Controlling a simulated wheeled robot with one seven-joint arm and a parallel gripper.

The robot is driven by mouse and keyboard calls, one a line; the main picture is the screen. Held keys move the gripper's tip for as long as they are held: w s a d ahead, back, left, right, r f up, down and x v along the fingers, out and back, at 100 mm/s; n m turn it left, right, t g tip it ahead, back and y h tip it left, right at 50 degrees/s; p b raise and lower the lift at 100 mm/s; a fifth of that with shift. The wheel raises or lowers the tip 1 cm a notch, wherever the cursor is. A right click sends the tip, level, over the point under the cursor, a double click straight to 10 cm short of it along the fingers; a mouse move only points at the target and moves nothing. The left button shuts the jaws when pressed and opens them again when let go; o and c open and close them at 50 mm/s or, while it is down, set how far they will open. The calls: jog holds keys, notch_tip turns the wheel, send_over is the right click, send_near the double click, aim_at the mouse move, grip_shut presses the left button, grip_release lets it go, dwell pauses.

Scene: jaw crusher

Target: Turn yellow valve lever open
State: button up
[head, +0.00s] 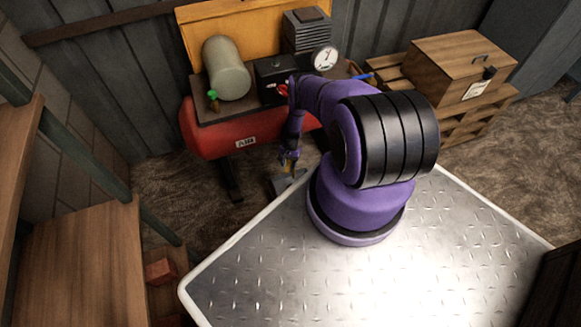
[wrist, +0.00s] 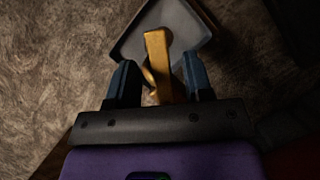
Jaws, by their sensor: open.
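A yellow lever-like bar (wrist: 158,58) stands between my fingers in the wrist view, with a curved yellow piece beside its lower left. I take it for the valve lever; the valve body is not clear. My gripper (wrist: 161,75) is open, with one dark blue finger on each side of the bar. A gap shows on the right; I cannot tell whether the left finger touches the curved piece. In the head view my gripper (head: 289,158) hangs low in front of the red tank, and only a small bit of yellow shows there.
A grey square pan (wrist: 128,45) lies beyond the bar, low near the floor. The red air tank (head: 212,140) carries a green cylinder (head: 227,70) and a gauge (head: 325,58). A wooden crate (head: 455,62) on pallets stands at right. Brown floor is open around the pan.

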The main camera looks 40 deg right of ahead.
aim_at(288, 169)
jog(key=shift+r, duration=0.5)
notch_tip(288, 169, up, 3)
jog(key=shift+s+f, duration=0.15)
jog(key=s+a, duration=0.3)
jog(key=s, duration=0.4)
jog(key=s+a+r, duration=0.1)
jog(key=s+a, duration=0.2)
jog(key=s, duration=0.4)
jog(key=shift+a+r, duration=0.15)
jog(key=shift+a, duration=0.25)
